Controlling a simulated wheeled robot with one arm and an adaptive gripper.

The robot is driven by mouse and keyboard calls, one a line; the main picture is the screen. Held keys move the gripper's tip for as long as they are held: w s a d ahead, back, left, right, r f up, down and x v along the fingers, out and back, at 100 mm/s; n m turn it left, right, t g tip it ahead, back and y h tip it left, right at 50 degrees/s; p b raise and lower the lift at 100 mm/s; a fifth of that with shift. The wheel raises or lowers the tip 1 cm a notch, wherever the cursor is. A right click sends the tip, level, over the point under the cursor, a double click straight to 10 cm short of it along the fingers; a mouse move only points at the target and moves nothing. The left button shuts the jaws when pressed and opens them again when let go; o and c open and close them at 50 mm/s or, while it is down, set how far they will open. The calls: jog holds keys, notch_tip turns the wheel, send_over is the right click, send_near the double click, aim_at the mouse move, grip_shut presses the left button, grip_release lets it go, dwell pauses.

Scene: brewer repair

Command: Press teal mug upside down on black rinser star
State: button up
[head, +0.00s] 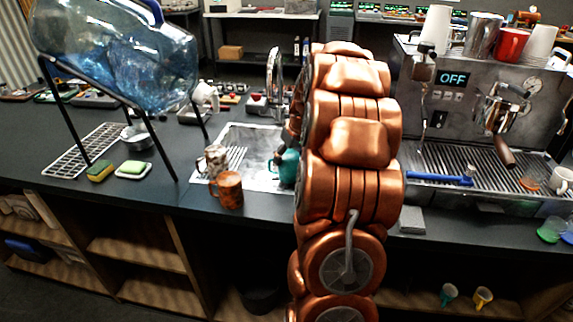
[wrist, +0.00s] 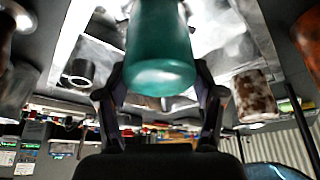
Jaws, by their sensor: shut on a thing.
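The teal mug (head: 288,168) is over the sink area in the head view, partly hidden behind my copper arm. In the wrist view the teal mug (wrist: 160,45) is between the two dark fingers of my gripper (wrist: 162,88), which is shut on it. The wrist picture looks inverted. The mug's smooth closed end faces away from the sink, so it looks upside down. Its rim is out of the wrist view. I cannot make out the black rinser star; the mug or my arm may hide it. I cannot tell whether the mug touches anything below.
The steel sink (head: 232,134) has a tall faucet (head: 274,75) behind it. A blue bottle on a stand (head: 120,55) is farther left. The espresso machine (head: 480,100) is at right.

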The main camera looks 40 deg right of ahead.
jog(key=shift+r, duration=1.5)
jog(key=shift+r, duration=0.1)
dwell(0.9)
jog(key=shift+r, duration=2.95)
